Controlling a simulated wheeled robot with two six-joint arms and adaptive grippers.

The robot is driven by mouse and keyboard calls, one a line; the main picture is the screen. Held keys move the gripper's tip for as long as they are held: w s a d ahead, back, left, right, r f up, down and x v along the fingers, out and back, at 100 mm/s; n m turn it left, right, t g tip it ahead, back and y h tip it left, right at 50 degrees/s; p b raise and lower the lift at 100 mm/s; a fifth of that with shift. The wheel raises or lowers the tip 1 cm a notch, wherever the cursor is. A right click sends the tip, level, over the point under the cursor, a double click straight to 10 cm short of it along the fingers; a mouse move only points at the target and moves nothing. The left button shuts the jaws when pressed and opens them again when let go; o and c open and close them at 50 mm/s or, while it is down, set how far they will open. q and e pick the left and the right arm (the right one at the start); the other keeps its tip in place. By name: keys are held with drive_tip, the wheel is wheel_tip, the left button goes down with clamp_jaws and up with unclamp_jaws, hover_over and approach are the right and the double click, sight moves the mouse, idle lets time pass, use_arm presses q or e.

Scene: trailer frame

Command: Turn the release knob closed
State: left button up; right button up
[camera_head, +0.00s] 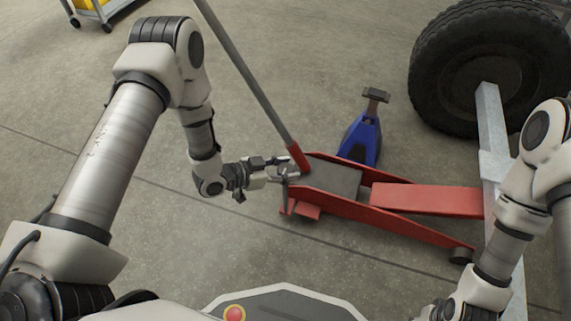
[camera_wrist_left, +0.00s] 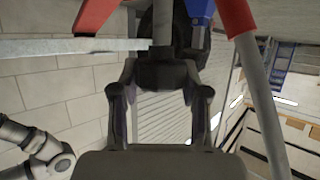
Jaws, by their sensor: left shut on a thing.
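The red floor jack (camera_head: 335,203) stands on the floor, with its long grey handle (camera_head: 245,75) rising up and left from a red socket (camera_head: 298,157). My left gripper (camera_head: 283,168) is at the jack's rear end, beside the foot of the handle. In the left wrist view my left gripper's fingers (camera_wrist_left: 160,75) are closed in on something at the jack's rear, where the release knob is. The fingers mostly hide the knob, and its turn angle cannot be read. My right gripper is barely in the head view at the bottom edge (camera_head: 432,312); its jaws do not show clearly.
A blue jack stand (camera_head: 362,138) stands just behind the jack. A black tyre (camera_head: 490,68) and the grey trailer beam (camera_head: 490,130) are at the right. A cart (camera_head: 100,12) is at the far top left. The floor left of the jack is clear.

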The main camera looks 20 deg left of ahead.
idle(0.4)
use_arm(q)
drive_tip(key=o, duration=1.1)
drive_tip(key=shift+o, duration=0.2)
drive_tip(key=v, duration=1.2)
